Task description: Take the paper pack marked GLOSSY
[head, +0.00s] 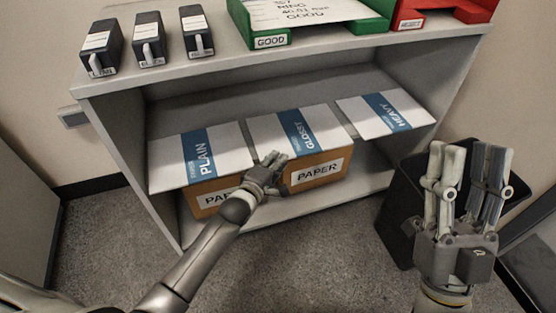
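The white paper pack marked GLOSSY (265,132), with a blue label band, lies flat on the middle shelf between the PLAIN pack (228,158) and the HEAVY pack (362,120). Its front edge overhangs the cardboard boxes below. My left gripper (275,160) is at the front left edge of the GLOSSY pack, and its fingers overlap that edge in the head view. I cannot tell whether they touch or grip it. My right gripper (466,165) is raised at the right, fingers up, open and empty, away from the packs.
Two cardboard boxes marked PAPER (318,172) stand under the packs. A black bin (398,215) stands at the right, partly behind my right gripper.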

